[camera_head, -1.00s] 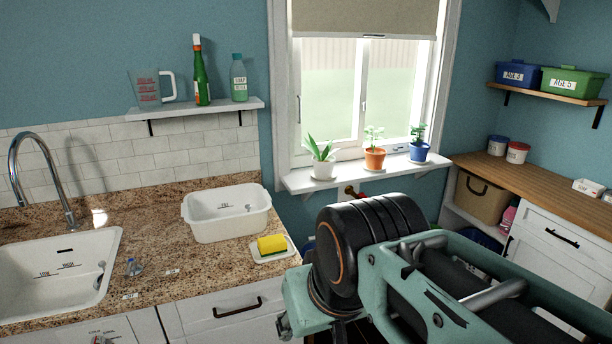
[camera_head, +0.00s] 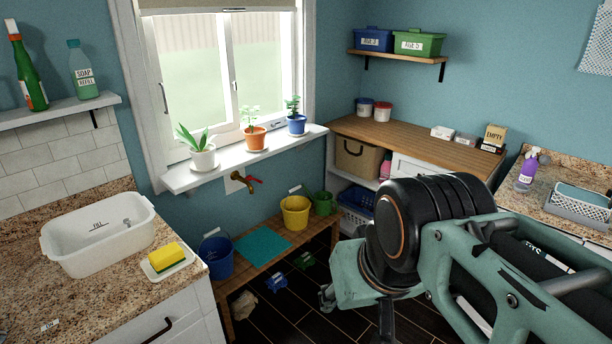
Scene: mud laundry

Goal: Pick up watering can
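I cannot pick out a watering can for certain. On a low wooden bench (camera_head: 222,288) below the window stand a blue bucket (camera_head: 217,262), a yellow bucket (camera_head: 295,213) with a raised handle, and a smaller green container (camera_head: 322,203). The green container is too small to tell whether it has a spout. My arm fills the lower right of the view and hides part of the floor and cabinets.
A red-handled tap (camera_head: 240,181) is on the wall above the bench. Potted plants stand on the windowsill (camera_head: 180,180). A granite counter with a white basin (camera_head: 75,256) and yellow sponge (camera_head: 167,255) is at left. Small objects lie on the dark floor (camera_head: 300,308).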

